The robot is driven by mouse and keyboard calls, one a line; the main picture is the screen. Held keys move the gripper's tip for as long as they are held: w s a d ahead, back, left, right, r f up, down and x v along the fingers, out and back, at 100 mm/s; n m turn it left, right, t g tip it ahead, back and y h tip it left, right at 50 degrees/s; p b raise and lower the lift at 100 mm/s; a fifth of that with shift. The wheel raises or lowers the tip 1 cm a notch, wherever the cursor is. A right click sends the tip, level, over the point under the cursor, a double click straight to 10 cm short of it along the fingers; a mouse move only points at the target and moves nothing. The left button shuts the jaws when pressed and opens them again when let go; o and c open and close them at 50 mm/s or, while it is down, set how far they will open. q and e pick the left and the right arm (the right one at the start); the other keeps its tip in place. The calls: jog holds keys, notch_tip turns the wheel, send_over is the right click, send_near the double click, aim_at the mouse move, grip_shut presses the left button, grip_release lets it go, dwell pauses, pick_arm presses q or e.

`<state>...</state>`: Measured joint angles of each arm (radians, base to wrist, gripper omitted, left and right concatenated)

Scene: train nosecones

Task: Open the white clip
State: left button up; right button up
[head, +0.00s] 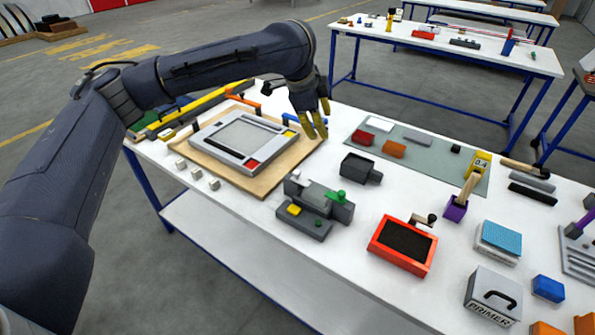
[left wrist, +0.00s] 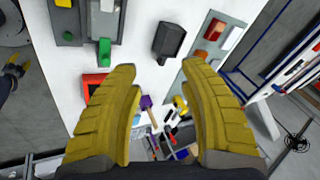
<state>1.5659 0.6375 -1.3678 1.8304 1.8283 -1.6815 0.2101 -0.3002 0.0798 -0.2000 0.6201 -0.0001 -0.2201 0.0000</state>
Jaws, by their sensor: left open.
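A grey frame with a pale mesh panel (head: 243,137) lies on a wooden board (head: 262,187) at the left of the table. Around it are an orange clip (head: 246,104) and a blue clip (head: 291,120). I cannot single out the white clip for sure; small pale blocks (head: 197,174) stand along the board's left front edge. My left gripper (head: 318,124) is open and empty above the board's right corner, close to the blue clip. In the left wrist view its yellow fingers (left wrist: 165,85) are spread apart with nothing held.
A grey-green vise-like fixture (head: 316,205), a dark grey block (head: 361,169) and a red tray (head: 402,246) stand right of the board. A grey-green mat (head: 465,178) carries small parts behind them. A primer box (head: 493,295) stands at the front right.

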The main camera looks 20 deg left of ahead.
aim_at(296, 171)
pick_arm(q)
jog(key=s+a+n+g+y, duration=0.1)
jog(key=a+n+g+y, duration=0.25)
jog(key=a+g, duration=0.2)
jog(key=shift+n+t+h, duration=0.35)
jog(key=shift+n+h, duration=0.1)
jog(key=shift+n, duration=0.1)
notch_tip(296, 171, down, 17)
jog(key=shift+a+f, duration=0.1)
jog(key=shift+c, duration=0.3)
grip_shut()
dwell(0.5)
